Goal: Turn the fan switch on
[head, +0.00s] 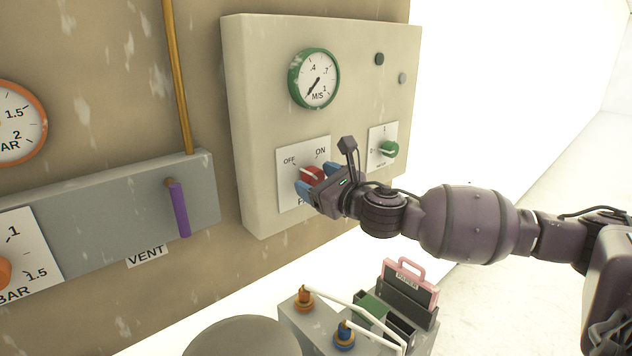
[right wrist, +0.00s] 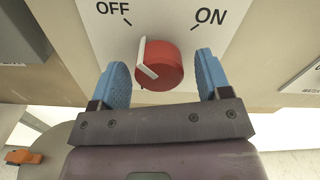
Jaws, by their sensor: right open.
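The fan switch is a red round knob (head: 313,175) with a white pointer bar, on a white plate (head: 288,182) marked OFF and ON. In the right wrist view the red knob (right wrist: 165,66) has its pointer toward OFF, at upper left. My right gripper (head: 318,178) is at the knob. Its two blue fingers stand on either side of the knob, open, with a visible gap to each side in the right wrist view (right wrist: 160,80). In the head view part of the plate's lettering is hidden behind the gripper. My left gripper is not in view.
The beige panel box (head: 262,130) also carries a green-rimmed gauge (head: 314,78) and a green knob (head: 389,149). A grey box with a purple lever (head: 180,208) is at left. Below stand orange and blue fittings and a case with a pink handle (head: 408,270).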

